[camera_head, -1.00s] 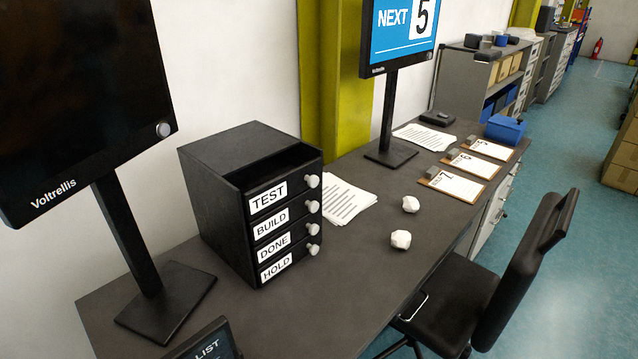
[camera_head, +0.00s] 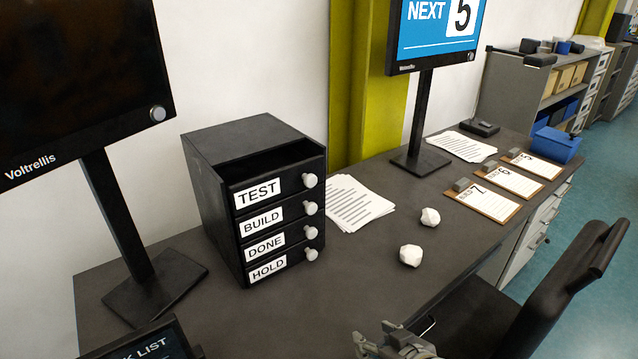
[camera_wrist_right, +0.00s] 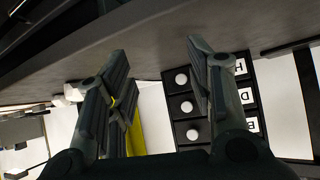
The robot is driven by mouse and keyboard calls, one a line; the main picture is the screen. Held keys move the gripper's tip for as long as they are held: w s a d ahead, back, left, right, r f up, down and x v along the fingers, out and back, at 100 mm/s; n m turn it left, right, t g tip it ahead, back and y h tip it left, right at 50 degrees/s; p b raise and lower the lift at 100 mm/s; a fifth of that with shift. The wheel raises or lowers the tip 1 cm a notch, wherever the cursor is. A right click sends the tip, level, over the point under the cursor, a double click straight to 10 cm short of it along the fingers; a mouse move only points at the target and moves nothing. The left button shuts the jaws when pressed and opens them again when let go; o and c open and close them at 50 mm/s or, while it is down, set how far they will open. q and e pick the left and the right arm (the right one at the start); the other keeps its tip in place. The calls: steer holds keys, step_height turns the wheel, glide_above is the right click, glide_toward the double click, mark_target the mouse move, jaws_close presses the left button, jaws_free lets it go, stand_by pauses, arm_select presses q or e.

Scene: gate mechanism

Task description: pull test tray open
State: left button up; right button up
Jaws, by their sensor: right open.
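The black drawer unit (camera_head: 215,195) stands on the desk at centre left. Its top tray, labelled TEST (camera_head: 258,192), has a round white knob (camera_head: 310,181) at its right end. A dark opening shows above this tray, and its front looks roughly in line with the trays below. My right gripper (camera_head: 393,340) is at the bottom edge of the head view, in front of and right of the unit, apart from it. In the right wrist view its fingers (camera_wrist_right: 157,60) are spread and empty, with the unit's lower knobs (camera_wrist_right: 187,107) beyond them. My left gripper is not in view.
Crumpled white balls (camera_head: 411,256) and paper sheets (camera_head: 356,203) lie right of the unit. A monitor on a stand (camera_head: 115,215) is close on its left. A dark chair (camera_head: 560,290) is at the desk's front right. The desk in front of the unit is clear.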

steer(key=w+a+r+n+t+y, duration=0.25)
steer(key=w+a+r, duration=0.25)
steer(key=w+r, duration=0.5)
steer(key=t+y, duration=0.3)
steer(key=y, duration=0.1)
glide_toward(312, 181)
steer(key=shift+n, duration=0.35)
steer(key=x, duration=0.9)
steer(key=shift+w, duration=0.2)
jaws_close()
